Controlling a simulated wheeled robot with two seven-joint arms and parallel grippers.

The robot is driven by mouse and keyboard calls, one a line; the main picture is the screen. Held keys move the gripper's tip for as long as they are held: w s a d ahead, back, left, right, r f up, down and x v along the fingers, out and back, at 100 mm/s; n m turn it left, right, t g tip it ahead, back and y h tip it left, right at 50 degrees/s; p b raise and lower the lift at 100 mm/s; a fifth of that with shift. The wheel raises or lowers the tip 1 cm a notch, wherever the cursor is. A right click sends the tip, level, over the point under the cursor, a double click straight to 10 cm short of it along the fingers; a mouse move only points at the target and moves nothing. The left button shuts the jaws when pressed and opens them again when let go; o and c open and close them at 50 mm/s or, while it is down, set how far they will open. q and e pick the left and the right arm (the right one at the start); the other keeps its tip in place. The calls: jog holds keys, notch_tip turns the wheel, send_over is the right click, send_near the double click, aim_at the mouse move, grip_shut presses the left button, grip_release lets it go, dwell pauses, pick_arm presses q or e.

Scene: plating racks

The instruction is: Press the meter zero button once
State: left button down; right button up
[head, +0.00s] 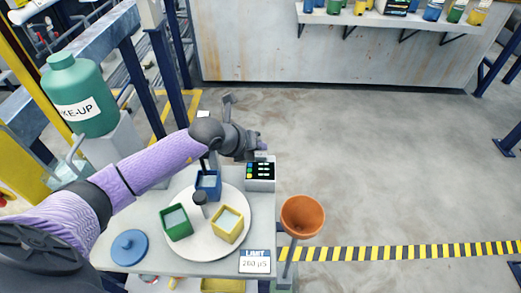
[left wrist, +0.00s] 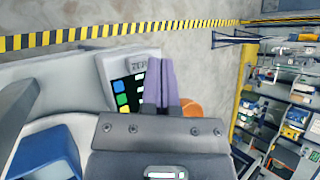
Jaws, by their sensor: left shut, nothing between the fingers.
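The meter (head: 260,171) is a white box with a dark panel of coloured keys, at the far right corner of the table. In the left wrist view the meter (left wrist: 122,88) shows a grey patch with partly readable lettering like "ZER", the zero button (left wrist: 138,66), at its top. My left gripper (head: 262,146) is shut and empty, above the far end of the meter. In the left wrist view its purple fingers (left wrist: 160,78) lie together just right of the zero button and cover part of the meter. I cannot tell whether they touch it. My right gripper is not in view.
A limit card (head: 254,262), blue lid (head: 129,247) and orange funnel (head: 302,217) are nearby.

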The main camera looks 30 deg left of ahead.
aim_at(259, 157)
pick_arm(q)
notch_tip(259, 157, up, 5)
jog(key=p, duration=0.4)
jog(key=shift+r+p, duration=0.1)
jog(key=shift+p, duration=0.3)
